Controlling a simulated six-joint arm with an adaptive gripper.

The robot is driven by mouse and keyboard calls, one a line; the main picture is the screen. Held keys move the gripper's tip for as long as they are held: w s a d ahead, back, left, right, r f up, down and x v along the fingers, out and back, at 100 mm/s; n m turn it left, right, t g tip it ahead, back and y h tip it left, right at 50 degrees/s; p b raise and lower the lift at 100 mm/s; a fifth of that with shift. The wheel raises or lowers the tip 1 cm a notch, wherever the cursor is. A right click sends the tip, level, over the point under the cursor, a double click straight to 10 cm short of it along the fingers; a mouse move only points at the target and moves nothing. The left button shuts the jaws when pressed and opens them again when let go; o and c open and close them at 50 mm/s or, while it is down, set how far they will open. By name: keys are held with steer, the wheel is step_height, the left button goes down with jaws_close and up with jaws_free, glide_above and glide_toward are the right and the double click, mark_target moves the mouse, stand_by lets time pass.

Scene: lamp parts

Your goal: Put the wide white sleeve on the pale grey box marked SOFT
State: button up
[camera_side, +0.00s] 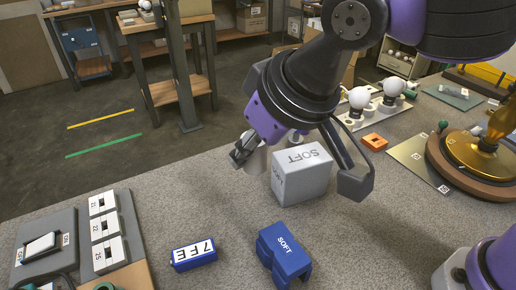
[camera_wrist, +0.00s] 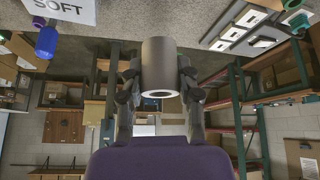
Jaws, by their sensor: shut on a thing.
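My gripper (camera_wrist: 158,85) is shut on the wide white sleeve (camera_wrist: 159,65), which looks grey in the wrist view, its open round end facing the camera. In the side view my gripper (camera_side: 246,150) is just left of the pale grey box marked SOFT (camera_side: 302,178), and a pale edge of the sleeve (camera_side: 259,160) shows beside the fingers. The box stands on the grey table; part of it also shows at the top left of the wrist view (camera_wrist: 62,8). The sleeve is apart from the box in the wrist view. My arm hides what is behind the box.
A blue block marked SOFT (camera_side: 284,254) and a blue labelled block (camera_side: 194,254) are at the front. A switch panel (camera_side: 107,230) is at the left. Bulbs on a rack (camera_side: 377,105), an orange part (camera_side: 374,142) and a brass lamp base (camera_side: 472,150) are at the right.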

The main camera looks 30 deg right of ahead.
steer(key=s+d+r+m, duration=0.2)
steer(key=d, duration=0.4)
glide_above(296, 150)
steer(key=s, duration=0.2)
steer(key=shift+h, duration=0.4)
step_height(296, 150, down, 6)
steer(key=shift+s+f, duration=0.1)
steer(key=shift+f, duration=2.05)
steer(key=shift+f, duration=0.1)
steer(key=o, duration=1)
steer(key=shift+o, duration=0.2)
